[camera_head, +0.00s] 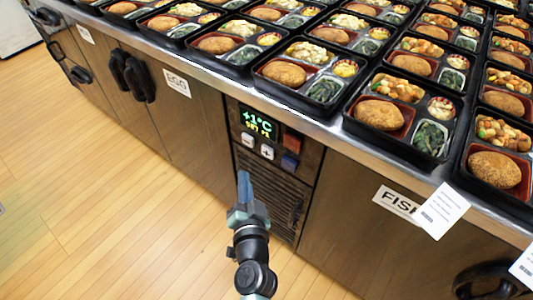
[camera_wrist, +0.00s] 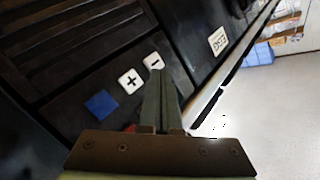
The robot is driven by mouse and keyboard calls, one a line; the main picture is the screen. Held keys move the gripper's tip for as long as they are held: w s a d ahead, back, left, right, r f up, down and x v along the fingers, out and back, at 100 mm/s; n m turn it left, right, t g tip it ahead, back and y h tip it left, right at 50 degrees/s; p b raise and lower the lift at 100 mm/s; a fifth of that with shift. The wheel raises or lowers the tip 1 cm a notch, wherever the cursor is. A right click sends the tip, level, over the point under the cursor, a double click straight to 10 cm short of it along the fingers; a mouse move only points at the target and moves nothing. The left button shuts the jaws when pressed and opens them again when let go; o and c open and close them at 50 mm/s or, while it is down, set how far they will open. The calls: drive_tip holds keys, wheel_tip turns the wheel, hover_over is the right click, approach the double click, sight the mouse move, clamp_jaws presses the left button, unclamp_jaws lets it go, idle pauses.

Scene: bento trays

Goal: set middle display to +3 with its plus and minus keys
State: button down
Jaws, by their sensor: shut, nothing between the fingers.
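The lit display (camera_head: 258,123) sits on the control panel under the counter edge. Its large green line reads +1°C; the smaller yellow line below is too blurred to read surely. The minus key (camera_head: 247,139) and plus key (camera_head: 267,152) are small white squares below it. In the wrist view the minus key (camera_wrist: 153,61) lies just beyond my fingertips and the plus key (camera_wrist: 131,81) to their left. My gripper (camera_head: 243,178) is shut and empty, below the keys in the head view. Contact with a key cannot be told. The display is hidden in the wrist view.
A blue button (camera_head: 289,162) and a reddish button (camera_head: 292,142) are right of the keys. A vent grille (camera_head: 270,195) is below. Cabinet doors with black handles (camera_head: 133,78) flank the panel. Several bento trays (camera_head: 290,95) fill the counter; the wooden floor (camera_head: 90,200) is clear.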

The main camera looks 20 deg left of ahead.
sight(262, 150)
drive_tip(key=shift+w+d+b, duration=0.35)
drive_tip(key=shift+w, duration=0.55)
drive_tip(key=shift+w+d+b, duration=0.3)
drive_tip(key=shift+w, duration=0.65)
drive_tip(key=shift+w+d+b, duration=0.35)
drive_tip(key=shift+w, duration=0.55)
drive_tip(key=shift+w, duration=0.15)
drive_tip(key=shift+w+d+b, duration=0.15)
drive_tip(key=shift+w+b, duration=0.1)
drive_tip(key=shift+b, duration=0.05)
drive_tip(key=shift+w+d+b, duration=0.15)
drive_tip(key=shift+w+b, duration=0.2)
drive_tip(key=shift+w, duration=0.1)
idle(0.4)
drive_tip(key=shift+s, duration=0.15)
drive_tip(key=shift+s+a+p, duration=0.25)
drive_tip(key=shift+s+p, duration=0.1)
drive_tip(key=shift+s, duration=0.35)
drive_tip(key=shift+s+a+p, duration=0.3)
drive_tip(key=shift+s, duration=0.5)
drive_tip(key=shift+s+a+p, duration=0.3)
drive_tip(key=shift+s, duration=0.5)
drive_tip(key=shift+s+a+p, duration=0.3)
drive_tip(key=shift+s, duration=0.5)
idle(0.7)
